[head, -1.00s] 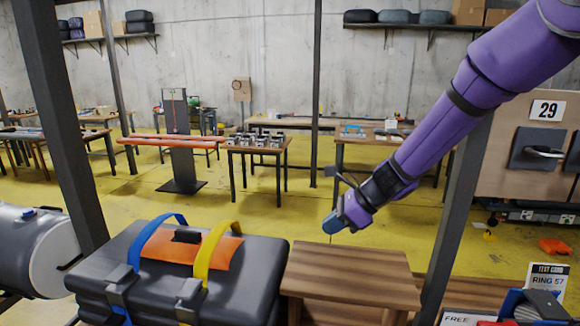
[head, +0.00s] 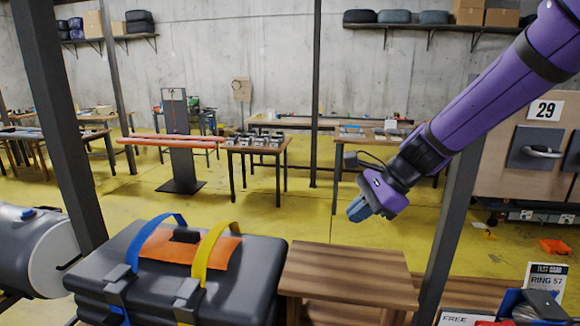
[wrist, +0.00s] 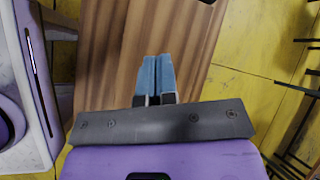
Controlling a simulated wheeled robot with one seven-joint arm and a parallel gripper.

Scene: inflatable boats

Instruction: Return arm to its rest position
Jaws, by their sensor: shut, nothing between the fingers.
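My gripper (head: 359,209) hangs at the end of my purple arm, in the air above and behind the right part of a small wooden table in the head view. Its blue fingertips are closed together with nothing between them. In the wrist view the shut blue fingers (wrist: 157,76) show against the striped wooden top below. My arm reaches in from the upper right, bent slightly down at the wrist.
The wooden table (head: 345,270) has a bare top. Left of it lies a dark folded boat bundle (head: 130,262) with blue and yellow straps. A dark post (head: 456,215) stands close to my arm. A board marked 29 (head: 500,170) is at right.

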